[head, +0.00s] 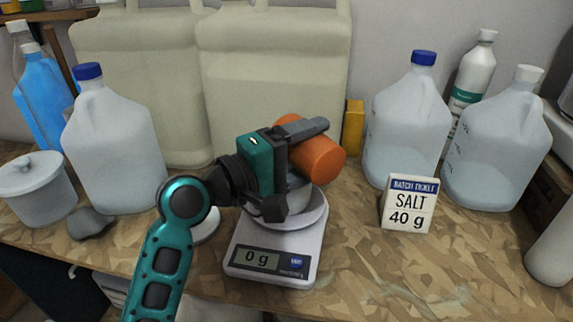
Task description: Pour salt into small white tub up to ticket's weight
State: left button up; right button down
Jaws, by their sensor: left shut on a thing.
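My left gripper (291,168) is shut on an orange cylinder (320,160) and holds it tilted above the scale (274,258). The scale display reads 0 g. The small white tub (297,201) appears on the scale's pan, mostly hidden behind my gripper. The cylinder's mouth and any salt inside are not visible, and I see no stream falling. The batch ticket (410,203) stands to the right and reads SALT 40 g. My right gripper is not in view.
Large clear jugs with blue caps stand at left (115,140) and right (407,120). Big cream drums (275,80) stand behind the scale. A lidded white pot (38,188) and a grey lump (90,224) lie left.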

pick_arm(q)
jog(key=shift+w+a+r+n, duration=0.25)
jog(key=shift+r+n, duration=0.2)
jog(key=shift+n, duration=0.5)
jog(key=shift+w+a+r+n, duration=0.15)
jog(key=shift+w+r+n, duration=0.25)
jog(key=shift+n, duration=0.55)
dwell(3.7)
